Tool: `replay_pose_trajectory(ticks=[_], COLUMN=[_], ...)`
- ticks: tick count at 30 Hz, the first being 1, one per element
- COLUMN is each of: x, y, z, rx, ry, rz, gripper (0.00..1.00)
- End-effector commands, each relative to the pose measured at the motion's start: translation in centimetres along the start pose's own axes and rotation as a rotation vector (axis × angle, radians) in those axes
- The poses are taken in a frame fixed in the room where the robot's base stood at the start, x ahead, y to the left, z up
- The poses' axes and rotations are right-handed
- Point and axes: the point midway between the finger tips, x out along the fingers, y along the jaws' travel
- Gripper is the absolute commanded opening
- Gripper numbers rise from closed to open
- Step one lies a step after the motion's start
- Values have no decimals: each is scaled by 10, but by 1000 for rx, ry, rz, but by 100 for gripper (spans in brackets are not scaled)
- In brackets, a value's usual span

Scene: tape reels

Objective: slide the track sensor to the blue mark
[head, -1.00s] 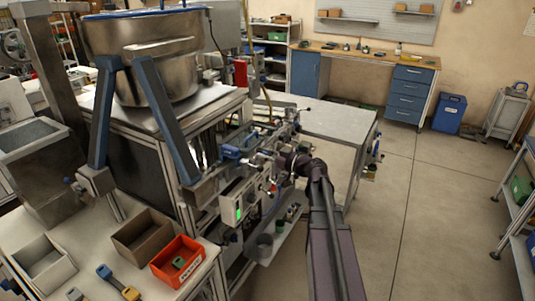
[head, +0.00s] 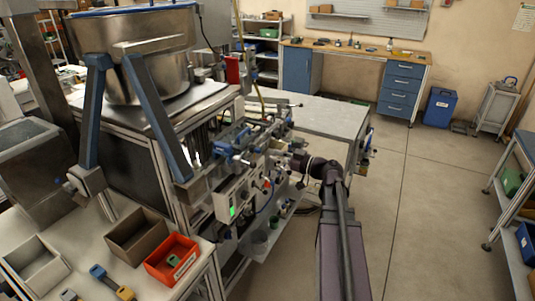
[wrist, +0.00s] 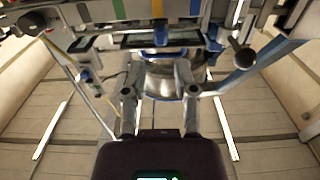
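In the wrist view, my gripper (wrist: 158,68) is open and empty, with its two fingers apart. Beyond its tips, a horizontal metal track (wrist: 120,27) crosses the top of the picture. A small blue block (wrist: 160,34), which may be the track sensor, hangs at the track about in line with the gap between the fingers. In the head view, my gripper is at the machine's side, too small to make out clearly.
The machine's front carries blue fittings (head: 233,138), knobs and a control box (head: 230,203) with a green display. A steel bowl (head: 150,70) stands above. An orange bin (head: 171,260) is at lower left. The floor (head: 430,190) to the right is clear.

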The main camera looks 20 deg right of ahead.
Motion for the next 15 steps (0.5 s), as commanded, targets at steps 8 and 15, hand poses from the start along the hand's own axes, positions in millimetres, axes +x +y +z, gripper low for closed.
replay_pose_trajectory(ticks=[8, 15], x=[-33, -45], y=[0, 0], z=[0, 0], rx=[0, 0], ry=[0, 0], rz=[1, -1], gripper=[37, 37])
